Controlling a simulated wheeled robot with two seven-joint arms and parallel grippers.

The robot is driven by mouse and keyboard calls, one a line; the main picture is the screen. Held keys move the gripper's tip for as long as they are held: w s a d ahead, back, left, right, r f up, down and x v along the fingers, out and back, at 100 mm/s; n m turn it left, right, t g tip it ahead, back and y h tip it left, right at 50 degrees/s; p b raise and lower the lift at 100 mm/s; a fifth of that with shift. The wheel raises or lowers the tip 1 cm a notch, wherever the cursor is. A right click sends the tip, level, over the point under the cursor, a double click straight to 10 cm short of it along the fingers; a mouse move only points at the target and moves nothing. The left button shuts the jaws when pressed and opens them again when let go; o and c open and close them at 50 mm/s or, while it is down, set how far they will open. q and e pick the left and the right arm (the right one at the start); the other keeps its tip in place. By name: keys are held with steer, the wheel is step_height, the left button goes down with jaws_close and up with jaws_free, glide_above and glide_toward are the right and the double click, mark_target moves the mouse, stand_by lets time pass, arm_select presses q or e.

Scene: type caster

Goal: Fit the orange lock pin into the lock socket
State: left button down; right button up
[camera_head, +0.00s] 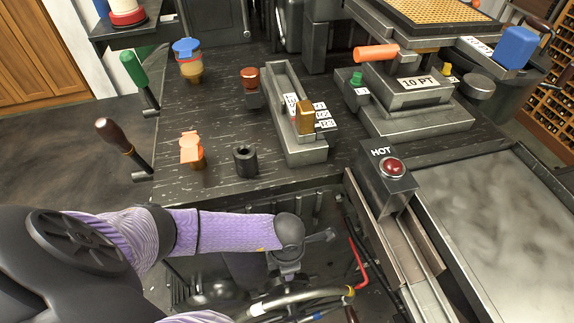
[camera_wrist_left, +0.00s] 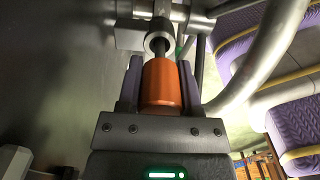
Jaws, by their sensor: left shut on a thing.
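In the left wrist view, my left gripper (camera_wrist_left: 160,72) is shut on the orange lock pin (camera_wrist_left: 161,92), with one purple-grey finger on each side of it. A dark shaft (camera_wrist_left: 160,50) extends from the far end of the orange part. It lines up with a round metal ring (camera_wrist_left: 158,38), which looks like the lock socket, on a grey bracket. The shaft tip overlaps the ring's opening, but I cannot tell how deep it sits. In the head view, my left arm reaches below the bench's front edge; the fingers, pin and socket cannot be made out there. My right gripper is not in view.
A curved metal tube (camera_wrist_left: 262,62) runs close on the right of the gripper in the wrist view. The dark bench (camera_head: 215,180) holds a black cylinder (camera_head: 245,160) and a metal fixture (camera_head: 300,150).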

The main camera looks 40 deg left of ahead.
arm_select(q)
steer(key=shift+f, duration=0.4)
steer(key=shift+f+b, duration=0.1)
steer(key=shift+b, duration=0.2)
steer(key=shift+f+b, duration=0.45)
steer(key=shift+f, duration=0.05)
steer(key=shift+c, duration=0.9)
jaws_free()
